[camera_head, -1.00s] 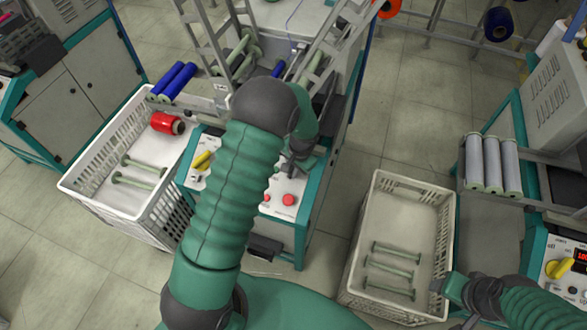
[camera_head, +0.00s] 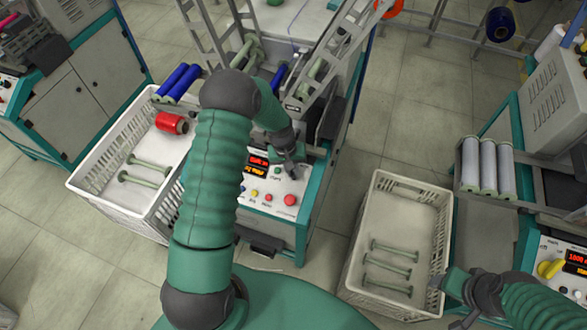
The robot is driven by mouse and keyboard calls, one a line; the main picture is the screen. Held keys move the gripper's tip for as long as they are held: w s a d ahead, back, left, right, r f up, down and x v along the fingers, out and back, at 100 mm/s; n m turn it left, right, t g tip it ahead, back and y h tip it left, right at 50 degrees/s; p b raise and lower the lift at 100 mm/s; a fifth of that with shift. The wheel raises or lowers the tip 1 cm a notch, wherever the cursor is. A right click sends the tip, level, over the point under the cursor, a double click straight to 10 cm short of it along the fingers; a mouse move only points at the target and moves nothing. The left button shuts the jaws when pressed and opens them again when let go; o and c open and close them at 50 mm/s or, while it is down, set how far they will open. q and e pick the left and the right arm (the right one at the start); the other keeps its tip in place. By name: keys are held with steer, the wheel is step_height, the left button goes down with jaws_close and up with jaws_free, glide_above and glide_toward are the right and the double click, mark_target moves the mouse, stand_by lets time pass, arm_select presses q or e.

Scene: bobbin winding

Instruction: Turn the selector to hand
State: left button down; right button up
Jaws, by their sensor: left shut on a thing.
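The machine's control panel (camera_head: 268,207) shows past my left arm, with lit displays (camera_head: 256,168) and several coloured buttons, among them a large red one (camera_head: 290,200). My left gripper (camera_head: 291,172) is down at the panel's upper right part. It is shut on a small part there, which I take to be the selector; the fingers hide it, so its pointer and labels cannot be read. The left part of the panel is behind my arm. My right gripper (camera_head: 441,284) is beside the right crate's near right edge, away from the panel, its jaws too small to judge.
A white crate (camera_head: 82,181) at the left holds a red spool (camera_head: 172,123) and empty bobbins. Another white crate (camera_head: 359,220) at the right holds several bobbins. A second machine with a yellow knob (camera_head: 551,268) stands at the right. Floor shows between the machines.

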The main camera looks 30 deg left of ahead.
arm_select(q)
steer(key=shift+w+a+r+n, duration=0.1)
steer(key=shift+a+r+n, duration=0.1)
steer(key=shift+n, duration=0.6)
steer(key=shift+t, duration=0.3)
steer(key=c, duration=1.6)
jaws_free()
steer(key=shift+h, duration=0.3)
steer(key=shift+o, duration=0.6)
steer(key=shift+f, duration=0.15)
steer(key=p+v, duration=0.1)
steer(key=v, duration=1.5)
steer(key=shift+r, duration=0.4)
